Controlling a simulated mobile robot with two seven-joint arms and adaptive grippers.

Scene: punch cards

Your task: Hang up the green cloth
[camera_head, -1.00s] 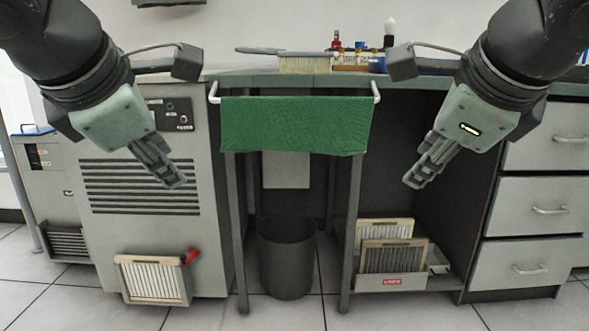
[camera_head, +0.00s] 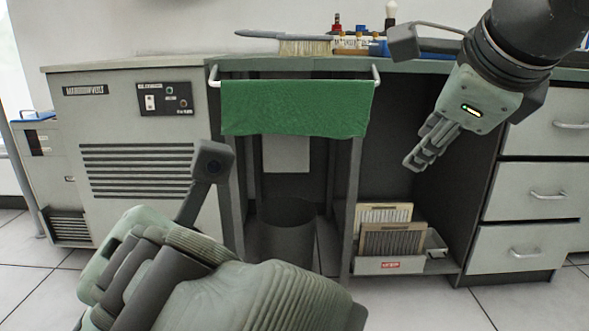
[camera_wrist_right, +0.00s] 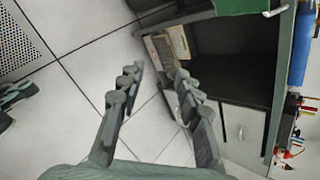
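The green cloth (camera_head: 295,108) hangs draped over the white rail (camera_head: 376,76) on the front of the counter, its lower edge fairly level. A corner of it shows at the top of the right wrist view (camera_wrist_right: 240,5). My right gripper (camera_head: 416,160) is to the right of the cloth, apart from it and pointing down-left. The right wrist view shows its fingers (camera_wrist_right: 158,78) spread with nothing between them. My left arm and gripper (camera_head: 165,270) fill the lower left of the head view, close to the camera; the fingertips cannot be made out.
A grey machine cabinet (camera_head: 125,120) stands left and drawers (camera_head: 545,190) stand right. A brush (camera_head: 305,46) and small bottles lie on the counter. Below are a dark bin (camera_head: 288,228) and slatted frames (camera_head: 393,242) in a tray. The space before the cloth is free.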

